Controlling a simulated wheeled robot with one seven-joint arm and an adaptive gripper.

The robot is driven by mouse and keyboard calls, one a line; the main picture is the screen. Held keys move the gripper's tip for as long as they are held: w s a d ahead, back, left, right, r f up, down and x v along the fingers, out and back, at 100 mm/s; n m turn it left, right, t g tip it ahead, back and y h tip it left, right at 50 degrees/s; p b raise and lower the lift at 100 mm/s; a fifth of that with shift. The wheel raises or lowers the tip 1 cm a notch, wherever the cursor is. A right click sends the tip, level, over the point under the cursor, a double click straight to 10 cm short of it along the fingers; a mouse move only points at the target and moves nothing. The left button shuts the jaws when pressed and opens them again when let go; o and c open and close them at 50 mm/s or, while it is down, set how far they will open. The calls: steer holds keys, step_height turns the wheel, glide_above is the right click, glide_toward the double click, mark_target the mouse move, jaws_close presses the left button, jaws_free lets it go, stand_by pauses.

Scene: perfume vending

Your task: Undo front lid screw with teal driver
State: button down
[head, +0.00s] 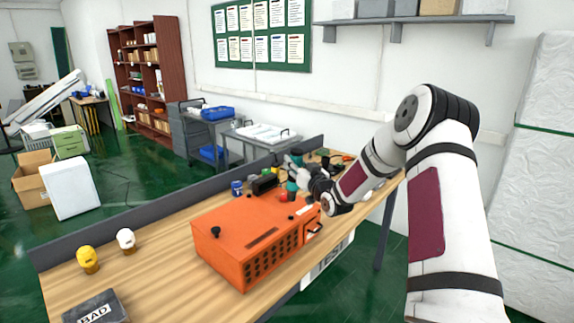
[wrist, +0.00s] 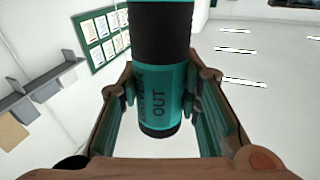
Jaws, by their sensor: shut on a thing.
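My gripper (head: 303,172) is shut on the teal driver (wrist: 172,95), a teal and black cylinder marked "OUT" that stands between both fingers in the wrist view. In the head view the driver (head: 292,186) is small and partly hidden by the gripper, above the far right part of the orange box (head: 232,222). Its tip is not clear, so I cannot tell whether it touches anything. Black screw-like knobs stand on the box lid, one at the left (head: 216,232) and one at the right (head: 291,217).
The wooden table (head: 150,257) also bears a yellow-topped item (head: 88,259), a white-topped item (head: 126,240) and a dark box marked "BAD" (head: 97,308). A blue container (head: 237,188) and several small items crowd the space behind the orange box. The table's left middle is clear.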

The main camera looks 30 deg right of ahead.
mark_target(296, 188)
steer(key=shift+s+a+f, duration=0.1)
steer(key=shift+f+b, duration=1.05)
steer(key=shift+f, duration=2.8)
stand_by(0.9)
steer(key=shift+a+f, duration=0.1)
steer(key=shift+f, duration=0.2)
stand_by(1.5)
